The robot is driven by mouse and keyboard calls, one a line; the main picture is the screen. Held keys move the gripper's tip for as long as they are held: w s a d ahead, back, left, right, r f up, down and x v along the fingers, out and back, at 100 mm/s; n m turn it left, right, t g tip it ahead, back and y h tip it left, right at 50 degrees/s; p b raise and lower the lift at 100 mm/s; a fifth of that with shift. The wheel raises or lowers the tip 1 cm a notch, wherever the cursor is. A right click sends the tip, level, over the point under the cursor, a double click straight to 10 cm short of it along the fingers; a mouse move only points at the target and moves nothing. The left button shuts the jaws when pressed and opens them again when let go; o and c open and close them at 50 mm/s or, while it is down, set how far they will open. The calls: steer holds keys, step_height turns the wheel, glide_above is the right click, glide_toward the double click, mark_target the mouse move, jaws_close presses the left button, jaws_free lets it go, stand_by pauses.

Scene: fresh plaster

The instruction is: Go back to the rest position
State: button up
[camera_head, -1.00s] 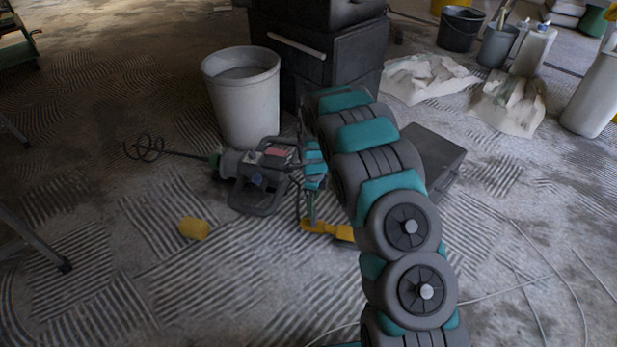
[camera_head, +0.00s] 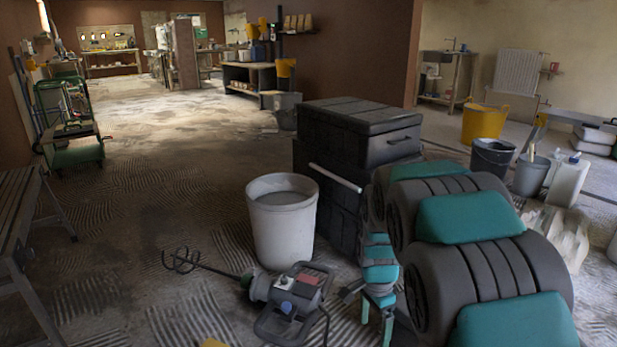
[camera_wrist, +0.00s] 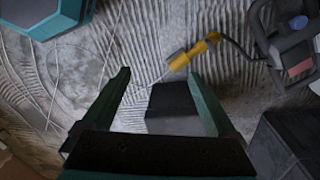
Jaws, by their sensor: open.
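My gripper (camera_head: 377,312) hangs at the right of the mixer in the head view, pointing down. In the wrist view its two green fingers (camera_wrist: 158,76) are spread wide with nothing held between them. Past them, on the ridged floor below, lies a dark box (camera_wrist: 175,102). My arm's grey and teal links fill the lower right of the head view and hide the floor behind them.
A corded mixer (camera_head: 290,297) with a whisk lies before a grey bin (camera_head: 283,228). A black chest (camera_head: 357,135) stands behind. A yellow-ended cord (camera_wrist: 195,53) lies under my gripper. Buckets (camera_head: 492,158) stand right, a trestle (camera_head: 22,225) left. The left-centre floor is open.

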steer(key=s+r+n+p, duration=0.1)
steer(key=s+r+n, duration=0.3)
steer(key=s, duration=0.6)
steer(key=s+r+n+p, duration=0.2)
steer(key=s+r+n, duration=0.3)
steer(key=s, duration=0.5)
steer(key=s+r+n+g+p, duration=0.1)
steer(key=s+r+n+p, duration=0.1)
steer(key=s+r+n, duration=0.2)
steer(key=shift+s+r+n, duration=0.3)
steer(key=shift+s+r, duration=1.25)
steer(key=shift+s, duration=1.85)
steer(key=shift+c, duration=0.2)
